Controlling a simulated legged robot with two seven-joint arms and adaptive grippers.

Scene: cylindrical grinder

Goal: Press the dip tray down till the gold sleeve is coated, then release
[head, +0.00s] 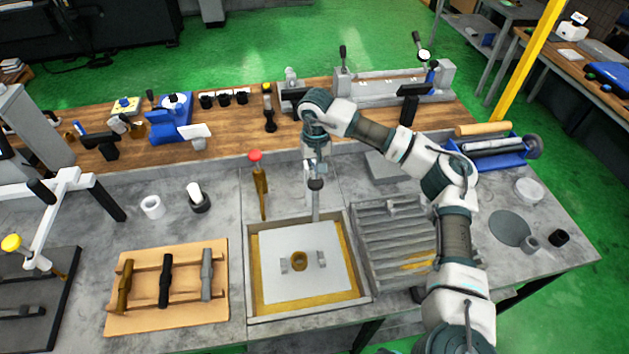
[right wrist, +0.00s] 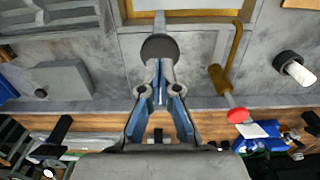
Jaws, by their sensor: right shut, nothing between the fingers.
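The gold sleeve (head: 299,260) is a short ring on a pale plate (head: 325,245), between two small grey supports. The plate lies inside the square grey-rimmed tray (head: 252,312), with gold-yellow liquid or lining showing around it. A grey bar (head: 316,206) with a dark round knob (head: 316,184) rises at the tray's back edge; the knob also shows in the right wrist view (right wrist: 158,48). My right gripper (head: 315,173) is shut and empty, its fingertips (right wrist: 161,88) just above the knob; whether they touch it, I cannot tell. My left gripper is not in view.
A red-knobbed gold lever (head: 259,180) stands left of the bar. A wooden rack (head: 118,318) with several sleeve-like parts lies left of the tray. A ribbed grey tray (head: 360,265) is at its right, beneath my right arm. A wooden shelf with tools runs along the back.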

